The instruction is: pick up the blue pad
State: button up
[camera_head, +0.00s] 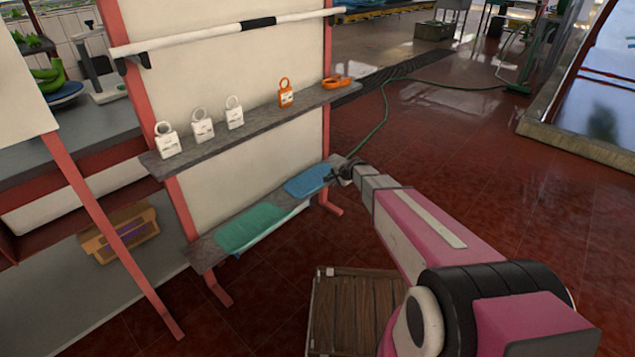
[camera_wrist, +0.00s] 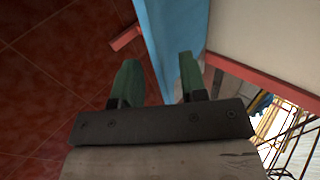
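The blue pad (camera_head: 306,181) lies flat on the lower shelf, at its right end, in the head view. My gripper (camera_head: 338,173) is at the pad's right end, close to it; whether they touch I cannot tell. In the wrist view the blue pad (camera_wrist: 172,35) runs down from the top, and its narrow lower part shows between my fingers. My gripper (camera_wrist: 159,78) is open there, with two green fingers apart. The right finger overlaps the pad in the picture. I cannot tell whether the pad's edge is actually between the fingertips.
A green pad (camera_head: 250,228) lies left of the blue one on the lower shelf (camera_head: 205,251). White and orange tags stand on the upper shelf (camera_head: 250,118) above. A red post is beside the pad. A wooden crate (camera_head: 352,312) stands on the floor in front.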

jog(key=x, duration=0.2)
jog(key=shift+w+a+f, duration=0.25)
grip_shut()
jog(key=shift+s, duration=0.1)
